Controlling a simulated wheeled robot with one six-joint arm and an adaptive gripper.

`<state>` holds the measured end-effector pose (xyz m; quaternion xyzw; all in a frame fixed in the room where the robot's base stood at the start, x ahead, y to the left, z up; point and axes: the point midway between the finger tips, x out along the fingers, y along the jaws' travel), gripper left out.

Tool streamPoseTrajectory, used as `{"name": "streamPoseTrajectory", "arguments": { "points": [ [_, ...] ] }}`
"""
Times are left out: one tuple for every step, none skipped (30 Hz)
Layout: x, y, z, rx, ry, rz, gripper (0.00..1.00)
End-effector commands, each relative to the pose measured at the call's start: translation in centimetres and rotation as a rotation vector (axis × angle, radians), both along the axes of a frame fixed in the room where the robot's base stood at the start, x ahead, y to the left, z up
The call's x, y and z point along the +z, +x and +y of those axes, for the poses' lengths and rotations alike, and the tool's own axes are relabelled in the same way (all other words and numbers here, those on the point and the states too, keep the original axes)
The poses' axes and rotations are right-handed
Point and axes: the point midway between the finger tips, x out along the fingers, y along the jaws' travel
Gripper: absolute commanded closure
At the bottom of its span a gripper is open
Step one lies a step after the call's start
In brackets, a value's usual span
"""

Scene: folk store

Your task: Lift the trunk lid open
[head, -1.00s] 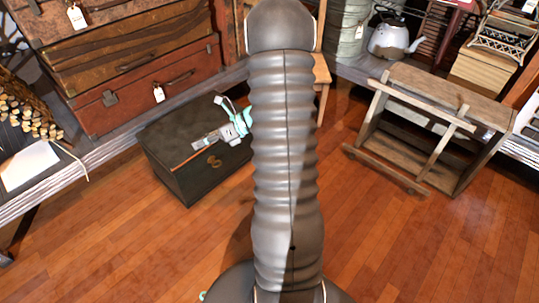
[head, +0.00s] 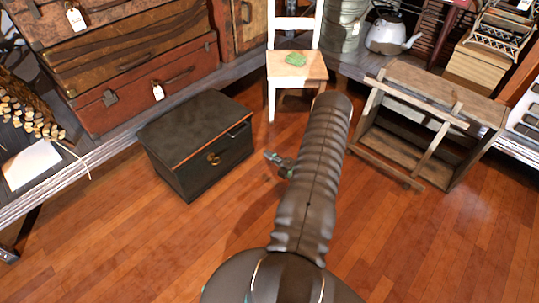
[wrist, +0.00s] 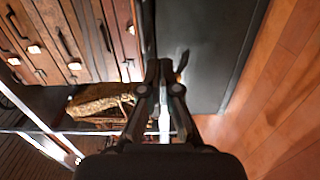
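The trunk (head: 200,130) is a dark box on the wooden floor, left of centre in the head view. Its lid looks down, with a thin orange-brown line along the front edge. A brass latch (head: 213,158) is on the front face. My gripper (head: 272,157) is just right of the trunk, apart from it and partly hidden behind my arm. In the wrist view my gripper (wrist: 159,68) has its two fingertips together, with nothing seen between them. A dark surface of the trunk (wrist: 225,40) lies beyond them, to the right.
A white chair (head: 297,68) with a green item on its seat stands behind my arm. Stacked suitcases (head: 130,95) sit on a shelf behind the trunk. A wooden rack (head: 430,125) stands at right. The floor (head: 120,240) in front is clear.

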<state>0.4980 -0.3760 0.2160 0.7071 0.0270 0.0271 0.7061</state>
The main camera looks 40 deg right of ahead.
Motion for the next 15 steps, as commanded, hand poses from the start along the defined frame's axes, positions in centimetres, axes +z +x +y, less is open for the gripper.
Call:
{"name": "streamPoseTrajectory", "arguments": {
  "points": [
    [0.0, 0.3, 0.0, 0.000, 0.001, -0.001, 1.00],
    [0.0, 0.4, 0.0, 0.000, 0.000, -0.001, 1.00],
    [0.0, 0.8, 0.1, 0.002, 0.000, 0.000, 1.00],
    [0.0, 1.1, 0.1, 0.002, 0.000, 0.000, 1.00],
    [0.0, 1.4, 0.1, 0.002, 0.000, 0.000, 1.00],
    [0.0, 1.8, 0.2, 0.002, 0.000, 0.000, 1.00],
    [0.0, 2.2, 0.3, 0.003, 0.000, 0.000, 1.00],
    [0.0, 2.6, 0.3, 0.004, 0.000, 0.000, 1.00],
    [0.0, 3.1, 0.3, 0.003, -0.002, 0.000, 1.00],
    [0.0, 3.5, 0.3, 0.003, -0.002, 0.000, 1.00],
    [0.0, 3.9, 0.4, 0.004, -0.002, 0.000, 1.00],
    [0.0, 4.4, 0.4, 0.004, -0.002, 0.000, 1.00],
    [0.0, 4.8, 0.5, 0.003, -0.001, -0.001, 1.00],
    [0.0, 5.2, 0.5, 0.003, -0.001, -0.001, 1.00],
    [0.0, 5.7, 0.5, 0.004, -0.002, -0.001, 1.00]
  ]
}}
